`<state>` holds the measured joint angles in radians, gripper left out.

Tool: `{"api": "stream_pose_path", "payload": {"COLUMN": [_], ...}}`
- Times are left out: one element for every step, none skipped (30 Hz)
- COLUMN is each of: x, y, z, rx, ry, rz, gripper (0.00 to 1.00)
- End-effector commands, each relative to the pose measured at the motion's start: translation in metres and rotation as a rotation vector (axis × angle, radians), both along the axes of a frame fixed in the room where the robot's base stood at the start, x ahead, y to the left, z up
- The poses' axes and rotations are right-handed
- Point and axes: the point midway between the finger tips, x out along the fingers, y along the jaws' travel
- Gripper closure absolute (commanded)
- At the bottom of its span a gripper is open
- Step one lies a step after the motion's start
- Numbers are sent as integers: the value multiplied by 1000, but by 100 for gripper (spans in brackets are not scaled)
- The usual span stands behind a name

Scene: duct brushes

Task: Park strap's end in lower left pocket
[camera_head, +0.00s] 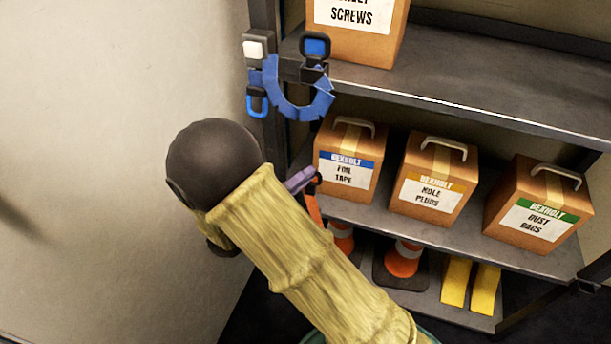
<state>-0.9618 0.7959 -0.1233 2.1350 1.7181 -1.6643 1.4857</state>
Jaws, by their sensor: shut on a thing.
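My gripper (299,180) shows only as a short purple piece coming out from behind my arm, at the shelf's left post. Its tip meets a small black end piece (317,178) of an orange strap (313,208), and it is shut on that end. The orange strap hangs down and passes behind my arm. A blue strap (290,108) hangs in a curve at the upper left post, between a blue clip (257,104) and a black-and-blue holder (315,55). The lower left pocket cannot be made out; my arm covers much of that area.
The middle shelf (385,215) holds boxes of foil tape (345,165), hole plugs (432,180) and dust bags (537,212). A screws box (355,40) stands above. Orange cones (402,262) and yellow blocks (456,282) sit below. The wall (110,150) at left is bare.

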Motion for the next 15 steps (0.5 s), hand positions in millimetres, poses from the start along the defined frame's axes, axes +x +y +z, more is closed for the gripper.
{"api": "stream_pose_path", "payload": {"x": [0, 1, 1, 1, 1, 1, 1, 1, 1, 1, 1, 1, 1, 1, 1], "y": [-1, -2, -2, -3, -3, -3, -4, -4, -4, -4, -4, -4, -4, -4, -4], "z": [-2, -3, -5, -6, -8, -10, -12, -14, -17, -19, -21, -23, -25, -27, -30], "rx": [-1, -1, -1, -1, -1, -1, -1, -2, -2, -2, -2, -1, -1, -1, -1], "ry": [0, 0, 1, 1, 1, 1, 1, 1, 1, 1, 1, 0, 0, 0, -1], "rz": [-2, -3, -5, -5, -6, -7, -7, -9, -9, -9, -9, -8, -8, -8, -8], "gripper": [100, 100, 100, 100, 100, 100, 100, 100, 100, 100, 100, 100, 100, 100, 100]}}
